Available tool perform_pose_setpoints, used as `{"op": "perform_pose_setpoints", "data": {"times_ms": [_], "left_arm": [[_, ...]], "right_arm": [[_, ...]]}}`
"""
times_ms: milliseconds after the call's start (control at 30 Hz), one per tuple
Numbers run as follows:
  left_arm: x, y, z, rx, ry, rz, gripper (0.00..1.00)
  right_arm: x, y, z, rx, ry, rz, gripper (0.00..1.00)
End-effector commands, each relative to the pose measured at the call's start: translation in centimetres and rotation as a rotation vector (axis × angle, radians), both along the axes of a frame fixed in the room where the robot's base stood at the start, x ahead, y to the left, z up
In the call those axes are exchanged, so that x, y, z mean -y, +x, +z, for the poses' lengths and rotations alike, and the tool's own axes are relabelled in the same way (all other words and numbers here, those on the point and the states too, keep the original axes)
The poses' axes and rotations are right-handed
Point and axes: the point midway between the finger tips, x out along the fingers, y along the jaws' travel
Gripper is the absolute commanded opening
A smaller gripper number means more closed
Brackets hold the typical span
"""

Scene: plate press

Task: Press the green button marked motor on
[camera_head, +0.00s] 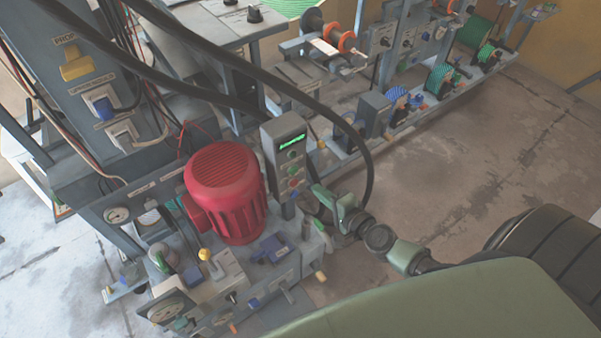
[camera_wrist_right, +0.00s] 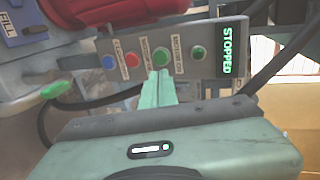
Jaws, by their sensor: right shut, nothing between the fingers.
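A grey control box (camera_head: 285,140) stands beside the red motor, with a green-lit display at its top. In the right wrist view the display (camera_wrist_right: 226,51) reads "STOPPED". Beside it sit a green button (camera_wrist_right: 197,53), a second green button (camera_wrist_right: 162,55), a red one (camera_wrist_right: 132,60) and a blue one (camera_wrist_right: 108,62). A label reading "motor on" (camera_wrist_right: 179,53) lies between the two green buttons. My right gripper (camera_wrist_right: 159,72) is shut and empty, its tips close to the second green button; contact is unclear. It also shows beside the box in the head view (camera_head: 322,192). My left gripper is out of view.
The red motor (camera_head: 222,180) stands left of the box. A thick black cable (camera_head: 340,110) arches over and behind the box. A bench with spools (camera_head: 440,78) is farther back. Open concrete floor (camera_head: 480,150) lies to the right.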

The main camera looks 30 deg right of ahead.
Motion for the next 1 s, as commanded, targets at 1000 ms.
{"op": "perform_pose_setpoints", "data": {"times_ms": [1000], "left_arm": [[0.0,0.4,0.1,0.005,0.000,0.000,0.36]], "right_arm": [[-1.4,9.4,-1.7,0.000,-0.001,0.001,0.00]]}}
